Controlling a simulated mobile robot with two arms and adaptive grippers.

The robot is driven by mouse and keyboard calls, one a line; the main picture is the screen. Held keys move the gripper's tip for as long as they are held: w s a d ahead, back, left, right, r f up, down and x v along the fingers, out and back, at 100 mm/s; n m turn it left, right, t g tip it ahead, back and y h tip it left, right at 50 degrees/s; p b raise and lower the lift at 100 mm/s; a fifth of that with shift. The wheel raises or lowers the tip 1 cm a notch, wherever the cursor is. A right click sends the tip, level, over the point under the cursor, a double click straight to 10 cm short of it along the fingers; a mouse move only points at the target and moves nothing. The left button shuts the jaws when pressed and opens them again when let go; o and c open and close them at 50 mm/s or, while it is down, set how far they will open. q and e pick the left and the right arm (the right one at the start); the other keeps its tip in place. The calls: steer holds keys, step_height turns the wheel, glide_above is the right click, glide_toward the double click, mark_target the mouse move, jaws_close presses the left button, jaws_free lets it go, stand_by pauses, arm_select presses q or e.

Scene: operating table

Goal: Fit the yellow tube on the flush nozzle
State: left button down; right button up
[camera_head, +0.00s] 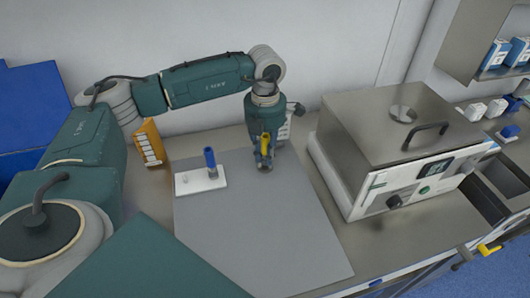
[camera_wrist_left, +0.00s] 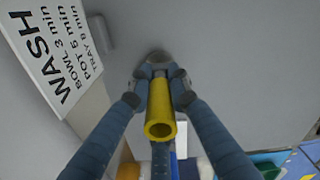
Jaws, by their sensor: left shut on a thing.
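My left gripper (camera_head: 265,163) is shut on the yellow tube (camera_head: 265,143) and holds it over the grey mat. In the left wrist view, the two fingers (camera_wrist_left: 159,76) pinch the yellow tube (camera_wrist_left: 160,112), and its open end faces the camera. A white block (camera_head: 187,188) stands on the mat to the left of the gripper. I cannot tell for sure which part is the flush nozzle. My right gripper is not in view.
A steel washer box (camera_head: 395,125) stands right of the grey mat (camera_head: 260,225). An orange box (camera_head: 149,143) stands at the back left. A wash-time sign (camera_wrist_left: 55,50) shows in the left wrist view. The mat's front part is clear.

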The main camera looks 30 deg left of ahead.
arm_select(q)
steer(key=shift+f, duration=0.2)
steer(key=c, duration=1.5)
jaws_free()
steer(key=shift+c, duration=0.2)
steer(key=shift+r, duration=0.1)
step_height(320, 180, up, 12)
